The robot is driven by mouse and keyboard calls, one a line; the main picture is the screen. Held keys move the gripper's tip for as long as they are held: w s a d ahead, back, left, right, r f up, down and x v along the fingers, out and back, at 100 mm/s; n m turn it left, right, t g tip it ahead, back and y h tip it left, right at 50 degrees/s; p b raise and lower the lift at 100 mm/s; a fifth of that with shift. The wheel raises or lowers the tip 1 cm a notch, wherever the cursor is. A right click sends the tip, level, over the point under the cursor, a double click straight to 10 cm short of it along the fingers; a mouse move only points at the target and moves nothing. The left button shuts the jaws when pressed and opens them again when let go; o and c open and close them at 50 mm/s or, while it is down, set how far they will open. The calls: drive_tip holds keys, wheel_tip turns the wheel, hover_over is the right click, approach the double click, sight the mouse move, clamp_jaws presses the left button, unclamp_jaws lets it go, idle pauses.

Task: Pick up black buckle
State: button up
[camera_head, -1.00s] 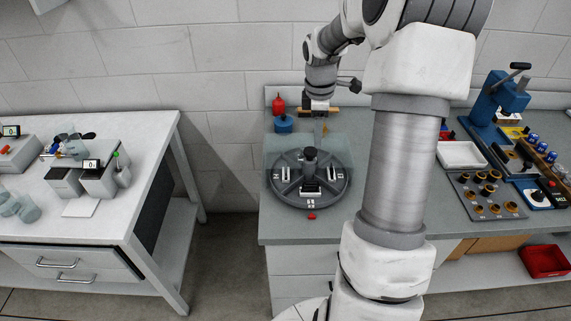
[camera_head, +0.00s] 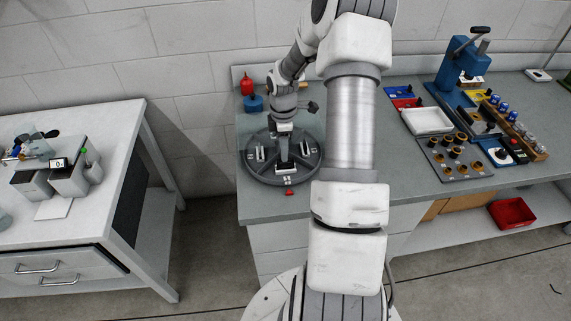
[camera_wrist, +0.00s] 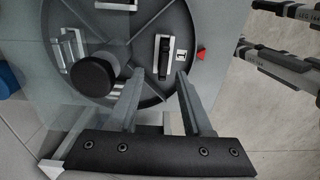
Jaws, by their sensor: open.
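The round dark grey dial (camera_head: 255,177) sits on the bench, with slotted stations around it. It also shows in the wrist view (camera_wrist: 110,45). The black buckle (camera_wrist: 164,58) appears to be the narrow black piece standing in a white-edged slot near the dial's rim. My gripper (camera_wrist: 160,78) is open and empty. Its two fingertips are on either side of the slot's line, just short of the buckle in the picture, with no visible contact. In the head view my gripper (camera_head: 284,160) is over the dial's front part and hides the buckle there.
A black round knob (camera_wrist: 94,77) rises at the dial's centre, close beside a finger. A red pointer (camera_head: 289,192) lies at the dial's front edge. Red and blue containers (camera_head: 252,103) stand behind. A white tray (camera_head: 427,120) and blue press (camera_head: 458,72) are farther right.

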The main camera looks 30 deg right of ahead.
sight(286, 165)
drive_tip(key=f, duration=0.4)
drive_tip(key=shift+s+d+f+p, duration=0.1)
drive_tip(key=shift+s+d+p, duration=0.05)
drive_tip(key=shift+s+p, duration=0.25)
drive_tip(key=shift+f, duration=0.55)
clamp_jaws()
